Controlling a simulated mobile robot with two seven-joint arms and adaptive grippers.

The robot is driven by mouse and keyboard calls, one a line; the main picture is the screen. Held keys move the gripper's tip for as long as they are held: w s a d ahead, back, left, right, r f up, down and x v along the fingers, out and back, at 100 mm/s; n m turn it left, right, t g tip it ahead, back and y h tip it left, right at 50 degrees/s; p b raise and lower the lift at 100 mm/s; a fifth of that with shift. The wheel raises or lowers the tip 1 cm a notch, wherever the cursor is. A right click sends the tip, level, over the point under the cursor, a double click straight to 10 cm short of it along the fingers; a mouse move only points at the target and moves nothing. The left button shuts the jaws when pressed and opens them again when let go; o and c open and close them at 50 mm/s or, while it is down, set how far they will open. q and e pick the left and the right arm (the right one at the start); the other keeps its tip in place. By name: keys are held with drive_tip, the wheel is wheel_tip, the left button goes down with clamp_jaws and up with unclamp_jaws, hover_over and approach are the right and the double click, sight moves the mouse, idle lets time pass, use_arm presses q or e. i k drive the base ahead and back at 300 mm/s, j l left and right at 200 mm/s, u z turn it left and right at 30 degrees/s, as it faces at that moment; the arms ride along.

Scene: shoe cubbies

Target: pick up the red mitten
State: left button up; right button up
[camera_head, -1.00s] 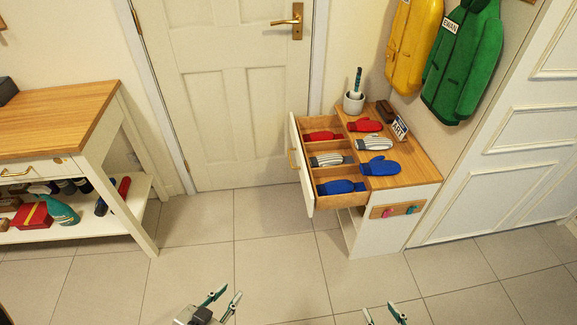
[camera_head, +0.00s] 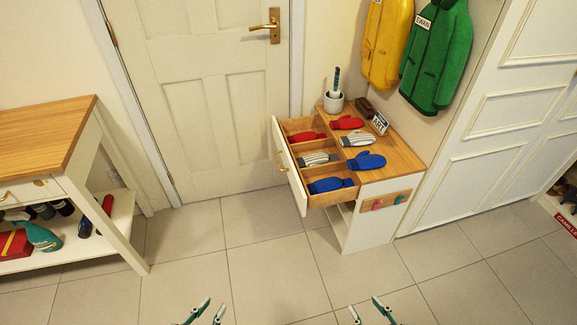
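One red mitten (camera_head: 347,122) lies on the wooden top of the small cabinet (camera_head: 400,158), towards its back. Another red mitten (camera_head: 307,137) lies in the back compartment of the cabinet's open drawer (camera_head: 318,201). My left gripper (camera_head: 205,307) is at the bottom edge of the head view, its fingers spread and nothing between them. My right gripper (camera_head: 368,308) is also at the bottom edge, fingers apart and empty. Both grippers are well short of the cabinet, over the floor in the picture. Their lower parts are cut off by the frame.
Striped mittens (camera_head: 357,139) and blue mittens (camera_head: 366,161) lie on the top and in the drawer. A wood-topped bench (camera_head: 45,130) is at left. The tiled floor (camera_head: 270,275) between is clear.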

sight(344, 121)
drive_tip(key=z, duration=0.3)
drive_tip(key=i+l+z, duration=0.1)
drive_tip(key=i+z, duration=0.15)
drive_tip(key=z, duration=0.2)
drive_tip(key=i+z, duration=0.4)
drive_tip(key=k+l, duration=0.05)
drive_tip(key=k, duration=0.05)
